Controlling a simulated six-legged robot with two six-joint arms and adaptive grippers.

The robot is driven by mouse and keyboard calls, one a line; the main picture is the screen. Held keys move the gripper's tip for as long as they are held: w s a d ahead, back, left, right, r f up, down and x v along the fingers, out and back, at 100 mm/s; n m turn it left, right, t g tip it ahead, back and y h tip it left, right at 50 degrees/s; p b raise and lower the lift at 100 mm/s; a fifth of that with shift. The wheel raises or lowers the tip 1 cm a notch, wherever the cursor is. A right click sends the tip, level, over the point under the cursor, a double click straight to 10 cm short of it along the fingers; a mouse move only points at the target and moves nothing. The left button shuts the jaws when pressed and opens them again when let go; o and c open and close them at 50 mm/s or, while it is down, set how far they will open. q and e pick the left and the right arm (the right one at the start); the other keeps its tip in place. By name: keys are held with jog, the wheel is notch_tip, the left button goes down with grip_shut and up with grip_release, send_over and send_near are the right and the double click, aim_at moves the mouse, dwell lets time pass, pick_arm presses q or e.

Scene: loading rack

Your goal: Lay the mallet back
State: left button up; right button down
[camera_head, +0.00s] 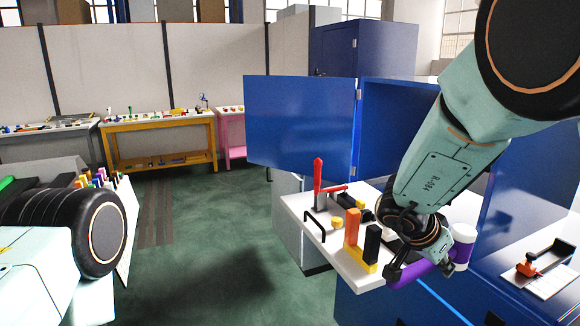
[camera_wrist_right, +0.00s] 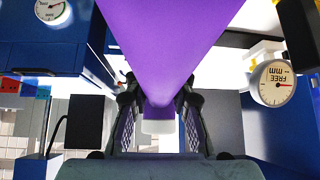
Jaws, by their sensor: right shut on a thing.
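My right gripper (camera_head: 424,266) is over the front right of the white work surface. It is shut on a purple thing (camera_head: 404,276), which appears to be the mallet. In the right wrist view the purple part (camera_wrist_right: 160,45) runs down between the two fingers of the gripper (camera_wrist_right: 158,100), with a white end (camera_wrist_right: 158,127) showing below. A white cylinder with a purple rim (camera_head: 463,246) shows beside the gripper; I cannot tell whether it belongs to the mallet. My left gripper is out of view.
The white work surface (camera_head: 305,212) carries a red toggle clamp (camera_head: 319,178), a black handle (camera_head: 314,226), and yellow and black blocks (camera_head: 354,230). A blue cabinet door (camera_head: 300,120) stands open behind. Dial gauges (camera_wrist_right: 273,84) show in the wrist view. Green floor (camera_head: 215,240) is clear at left.

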pick_arm(q)
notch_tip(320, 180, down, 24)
jog(key=b, duration=2.3)
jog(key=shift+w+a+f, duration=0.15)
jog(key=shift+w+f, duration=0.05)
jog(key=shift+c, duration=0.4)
pick_arm(e)
jog(key=s+a+f+n+t+y, duration=0.1)
jog(key=a+f+n+t+y, duration=0.1)
jog(key=a+f+n, duration=0.4)
jog(key=s+a+f+n+t+y, duration=0.2)
jog(key=a+f+n+y, duration=0.2)
jog(key=f, duration=0.7)
jog(key=shift+s+a+n+y, duration=0.35)
jog(key=shift+a+n, duration=0.55)
jog(key=shift+n, duration=0.3)
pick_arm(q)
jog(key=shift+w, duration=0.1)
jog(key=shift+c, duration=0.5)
pick_arm(e)
jog(key=shift+w, duration=0.15)
jog(key=shift+d, duration=0.1)
